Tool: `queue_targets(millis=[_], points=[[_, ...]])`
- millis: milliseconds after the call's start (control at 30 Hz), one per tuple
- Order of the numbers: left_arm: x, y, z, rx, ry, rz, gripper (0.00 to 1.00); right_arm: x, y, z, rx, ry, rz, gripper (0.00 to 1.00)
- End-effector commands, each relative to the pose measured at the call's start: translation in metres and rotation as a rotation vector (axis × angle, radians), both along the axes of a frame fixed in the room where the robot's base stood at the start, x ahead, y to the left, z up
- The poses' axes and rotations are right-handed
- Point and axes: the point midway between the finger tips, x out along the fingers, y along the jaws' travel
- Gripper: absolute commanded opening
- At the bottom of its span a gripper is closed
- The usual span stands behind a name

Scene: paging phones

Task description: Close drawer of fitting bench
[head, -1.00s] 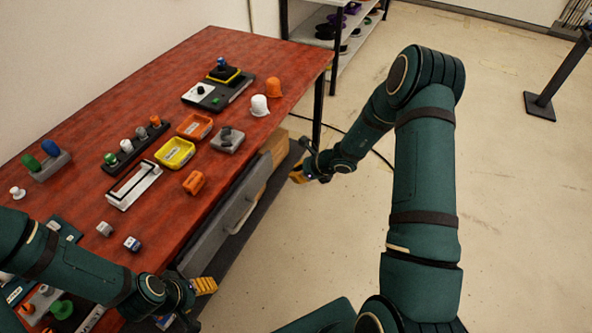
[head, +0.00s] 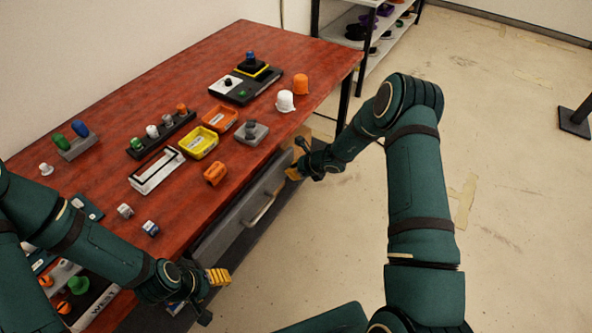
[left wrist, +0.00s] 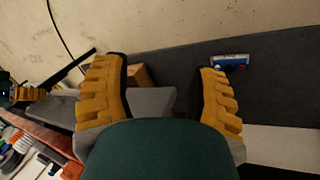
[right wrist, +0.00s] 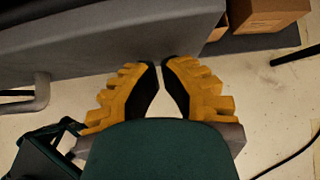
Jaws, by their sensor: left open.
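The fitting bench (head: 190,90) has a red top. Its grey drawer front (head: 235,218) with a bar handle (head: 263,208) shows below the near edge; how far it stands out I cannot tell. In the right wrist view the grey drawer front (right wrist: 130,50) spans the upper part, its handle (right wrist: 41,92) at left. My right gripper (head: 293,174) is beside the drawer's far end, fingertips close together with nothing seen between them. My left gripper (head: 219,277) is open and empty near the drawer's near end; its spread fingers show in the left wrist view (left wrist: 163,85).
Yellow (head: 199,143) and orange (head: 220,118) trays and several small parts stand on the bench top. A brown box (right wrist: 268,12) sits beyond the drawer. A blue item (left wrist: 230,61) lies on the dark lower surface.

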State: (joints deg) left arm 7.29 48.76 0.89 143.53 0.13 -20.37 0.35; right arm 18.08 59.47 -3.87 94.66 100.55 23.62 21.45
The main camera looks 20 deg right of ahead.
Motion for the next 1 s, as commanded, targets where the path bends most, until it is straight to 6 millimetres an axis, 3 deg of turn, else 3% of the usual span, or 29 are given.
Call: queue_targets(millis=[167,467,1000], points=[[0.000,0.000,-0.003,0.000,0.001,-0.001,0.59,0.005,0.004,-0.001,0.000,-0.002,0.001,0.00],[-0.004,-0.001,-0.013,-0.002,0.009,-0.007,0.59,0.040,0.031,0.000,0.000,-0.002,0.001,0.00],[-0.004,-0.001,-0.012,-0.002,0.009,-0.007,0.59,0.039,0.025,0.002,0.001,-0.004,0.001,0.00]])
